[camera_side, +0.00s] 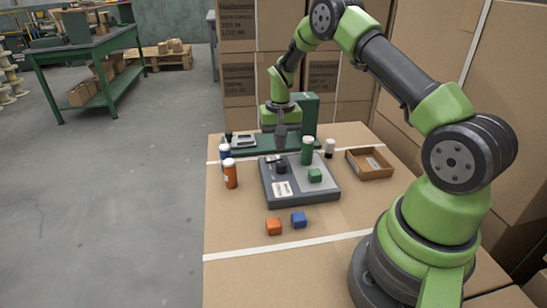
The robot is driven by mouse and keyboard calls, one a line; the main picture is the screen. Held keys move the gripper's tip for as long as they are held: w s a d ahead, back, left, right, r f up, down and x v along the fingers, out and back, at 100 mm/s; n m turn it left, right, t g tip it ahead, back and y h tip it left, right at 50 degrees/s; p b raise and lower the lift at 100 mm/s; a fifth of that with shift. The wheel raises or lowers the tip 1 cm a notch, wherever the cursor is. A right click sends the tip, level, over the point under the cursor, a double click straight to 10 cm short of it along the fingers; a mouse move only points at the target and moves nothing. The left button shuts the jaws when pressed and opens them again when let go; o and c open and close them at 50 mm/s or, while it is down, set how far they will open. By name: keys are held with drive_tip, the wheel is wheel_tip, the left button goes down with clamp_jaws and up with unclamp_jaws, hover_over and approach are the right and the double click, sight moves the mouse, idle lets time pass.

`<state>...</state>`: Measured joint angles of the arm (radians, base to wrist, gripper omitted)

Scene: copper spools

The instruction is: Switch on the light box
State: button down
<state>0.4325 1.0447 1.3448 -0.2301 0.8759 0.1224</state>
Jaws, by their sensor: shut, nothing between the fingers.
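The light box appears to be the low grey box (325,193) in the middle of the cardboard-topped work surface. It has a white label, and a small black part (282,167) stands on its top. I cannot tell whether that part is the switch, or whether the light is on. A green bottle (307,152) and a green cube (315,176) are on the box. My gripper (280,146) is shut and empty, pointing down over the box's back side, above the black part. The gap between them is hard to judge.
An orange bottle (230,174) and a blue bottle (225,154) stand left of the box. A cardboard tray (387,172) sits right; a dark green upright block (309,108) stands behind. The front left surface is clear.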

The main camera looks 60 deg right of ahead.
sight(280, 156)
drive_tip(key=shift+f, duration=1.3)
idle(0.9)
drive_tip(key=shift+r, duration=3.5)
